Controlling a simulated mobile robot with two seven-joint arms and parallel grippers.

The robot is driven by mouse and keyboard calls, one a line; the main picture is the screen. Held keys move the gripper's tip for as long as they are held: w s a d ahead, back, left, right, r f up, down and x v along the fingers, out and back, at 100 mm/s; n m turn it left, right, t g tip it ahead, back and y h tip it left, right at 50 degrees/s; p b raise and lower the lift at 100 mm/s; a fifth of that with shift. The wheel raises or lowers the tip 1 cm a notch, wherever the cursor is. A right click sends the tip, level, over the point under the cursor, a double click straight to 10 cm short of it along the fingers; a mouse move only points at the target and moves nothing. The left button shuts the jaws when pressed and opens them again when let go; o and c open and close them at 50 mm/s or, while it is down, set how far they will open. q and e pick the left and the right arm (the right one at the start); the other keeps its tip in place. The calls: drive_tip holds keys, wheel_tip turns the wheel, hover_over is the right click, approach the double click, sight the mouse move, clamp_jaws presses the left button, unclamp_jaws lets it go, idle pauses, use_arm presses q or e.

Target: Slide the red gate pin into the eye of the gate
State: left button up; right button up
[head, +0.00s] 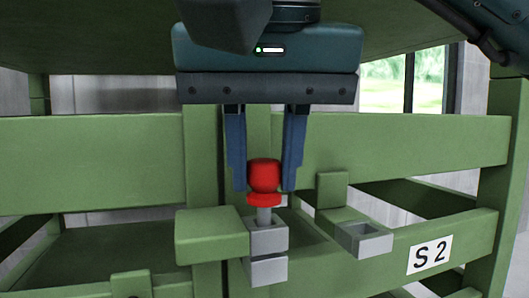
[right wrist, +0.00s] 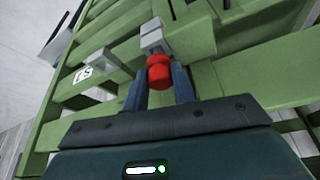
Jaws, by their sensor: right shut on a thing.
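My right gripper (head: 264,188) points down with its two blue fingers on either side of the red knob of the gate pin (head: 264,174), shut on it. The knob also shows between the fingers in the right wrist view (right wrist: 159,72). The pin stands upright, its grey shaft running down to the top of a grey eye block (head: 267,241). A second grey block (head: 267,271) sits directly under it. The shaft's lower end is hidden, so I cannot tell how deep it is. My left gripper is not in view.
The green gate and rails (head: 400,140) surround the blocks. A green block (head: 212,235) sticks out close left of the pin. To the right is another grey block with a square opening (head: 363,238). A white "S 2" label (head: 429,254) marks the lower rail.

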use_arm(q)
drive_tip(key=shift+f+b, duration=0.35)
drive_tip(key=shift+b, duration=0.1)
use_arm(e)
drive_tip(key=shift+f, duration=0.85)
drive_tip(key=o, duration=1.1)
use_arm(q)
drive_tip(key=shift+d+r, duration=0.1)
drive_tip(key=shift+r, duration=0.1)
use_arm(e)
drive_tip(key=shift+s+r, duration=0.25)
drive_tip(key=shift+r, duration=0.45)
drive_tip(key=p+v, duration=0.1)
drive_tip(key=v, duration=0.4)
drive_tip(key=shift+s+r+p, duration=0.1)
drive_tip(key=shift+r+p, duration=0.15)
drive_tip(key=shift+p, duration=0.1)
drive_tip(key=shift+s+r, duration=0.1)
drive_tip(key=shift+r, duration=0.15)
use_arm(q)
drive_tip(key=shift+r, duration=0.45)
